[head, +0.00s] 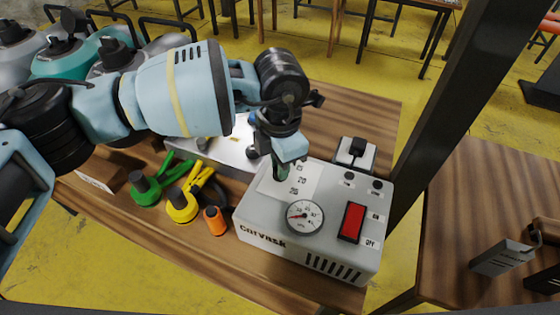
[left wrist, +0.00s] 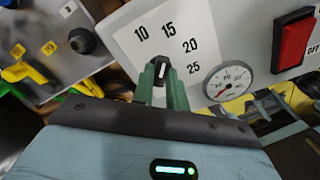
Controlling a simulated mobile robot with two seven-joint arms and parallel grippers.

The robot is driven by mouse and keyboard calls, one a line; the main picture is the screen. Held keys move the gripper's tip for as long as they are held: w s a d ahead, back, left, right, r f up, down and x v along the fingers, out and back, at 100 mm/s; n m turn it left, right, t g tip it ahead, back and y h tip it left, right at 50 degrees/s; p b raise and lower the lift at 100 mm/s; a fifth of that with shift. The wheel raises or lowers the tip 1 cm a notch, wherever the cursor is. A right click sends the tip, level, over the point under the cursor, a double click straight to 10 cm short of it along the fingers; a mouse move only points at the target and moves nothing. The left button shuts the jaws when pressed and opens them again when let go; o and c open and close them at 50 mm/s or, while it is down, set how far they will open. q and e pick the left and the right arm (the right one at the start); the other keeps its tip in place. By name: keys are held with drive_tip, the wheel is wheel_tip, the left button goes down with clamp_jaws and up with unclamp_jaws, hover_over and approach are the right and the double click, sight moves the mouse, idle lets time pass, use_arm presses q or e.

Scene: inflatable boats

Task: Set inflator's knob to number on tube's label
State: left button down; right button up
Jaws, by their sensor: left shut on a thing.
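The inflator (head: 262,220) is a pale grey box marked "carvask" on the wooden table. Its top has a white dial panel with numbers, a round gauge (head: 305,216) and a red switch (head: 351,222). My left gripper (head: 281,170) points down at the panel and hides the knob in the head view. In the left wrist view, its green fingers are shut on the dark knob (left wrist: 161,69), which has a white mark pointing roughly upward. The numbers 10, 15, 20 and 25 (left wrist: 192,70) curve around the knob. I cannot make out a tube's label.
Green (head: 146,189), yellow (head: 183,204) and orange (head: 214,221) fittings lie left of the inflator. Another grey device (head: 225,151) stands behind them. A dark post (head: 437,110) rises at the right, beside a second table (head: 480,205).

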use_arm(q)
drive_tip(key=c, duration=1.4)
unclamp_jaws()
use_arm(e)
drive_tip(key=shift+w, duration=0.15)
drive_tip(key=shift+w+r, duration=0.1)
use_arm(q)
drive_tip(key=shift+r, duration=0.25)
wheel_tip(320, 180, up, 7)
drive_tip(key=shift+f, duration=0.15)
drive_tip(key=shift+r, duration=0.35)
use_arm(e)
drive_tip(key=shift+s+f, duration=0.2)
drive_tip(key=shift+s, duration=0.1)
